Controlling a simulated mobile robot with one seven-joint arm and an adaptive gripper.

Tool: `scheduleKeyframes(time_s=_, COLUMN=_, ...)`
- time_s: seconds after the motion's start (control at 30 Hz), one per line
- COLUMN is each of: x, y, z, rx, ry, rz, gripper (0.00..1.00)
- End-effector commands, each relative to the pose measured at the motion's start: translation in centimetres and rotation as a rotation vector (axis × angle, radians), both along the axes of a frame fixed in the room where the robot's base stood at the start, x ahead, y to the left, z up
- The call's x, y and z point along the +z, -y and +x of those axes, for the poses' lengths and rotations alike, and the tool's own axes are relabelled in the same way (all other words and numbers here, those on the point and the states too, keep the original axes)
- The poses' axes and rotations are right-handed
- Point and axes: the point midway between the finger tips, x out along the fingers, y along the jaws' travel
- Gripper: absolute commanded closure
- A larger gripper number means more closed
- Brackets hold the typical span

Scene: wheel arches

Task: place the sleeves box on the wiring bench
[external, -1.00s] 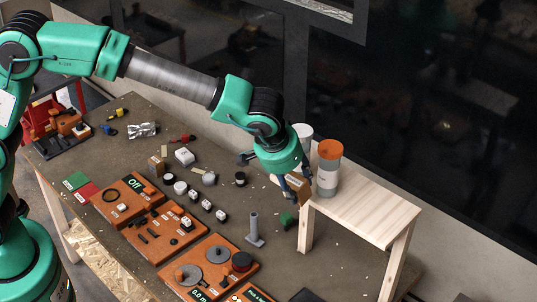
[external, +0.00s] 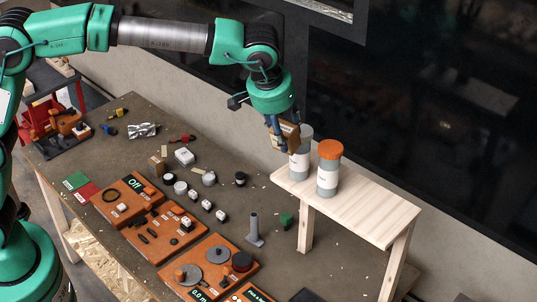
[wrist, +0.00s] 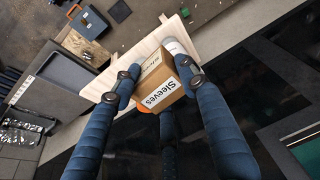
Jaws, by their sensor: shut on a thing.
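The sleeves box (external: 290,131) is a small brown cardboard box. In the wrist view the box (wrist: 167,80) shows a white label reading "Sleeves". My gripper (external: 284,140) is shut on it, with one finger on each side, and holds it in the air. The box is above the left end of a pale wooden raised bench (external: 365,208), close to the grey-lidded jar, partly overlapping it in the picture. The wooden bench (wrist: 88,108) also shows below the box in the wrist view. A brown worktable (external: 150,235) lies lower; no label tells which is the wiring bench.
A grey-lidded jar (external: 300,166) and an orange-lidded jar (external: 328,178) stand on the left end of the wooden bench. Its right part is bare. Several parts and orange panels (external: 165,232) cover the worktable. A dark glass wall (external: 440,120) rises behind.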

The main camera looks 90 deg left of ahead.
Motion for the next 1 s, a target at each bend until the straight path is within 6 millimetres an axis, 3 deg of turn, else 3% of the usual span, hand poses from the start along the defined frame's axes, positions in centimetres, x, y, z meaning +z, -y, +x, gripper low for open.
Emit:
scheduleKeyframes(time_s=0.03, x=-0.1, y=-1.7, z=-0.7, rx=0.030, ry=-0.002, rz=-0.004, gripper=0.84)
scheduleKeyframes(time_s=0.37, x=-0.3, y=-11.3, z=-6.0, rx=0.232, ry=-0.024, rz=-0.045, gripper=0.84)
scheduleKeyframes(time_s=0.6, x=-0.4, y=-18.1, z=-11.1, rx=0.389, ry=-0.037, rz=-0.081, gripper=0.84)
scheduleKeyframes(time_s=0.8, x=-0.2, y=-22.3, z=-15.2, rx=0.500, ry=-0.043, rz=-0.110, gripper=0.84)
scheduleKeyframes(time_s=1.0, x=0.0, y=-25.1, z=-18.2, rx=0.576, ry=-0.046, rz=-0.130, gripper=0.84)
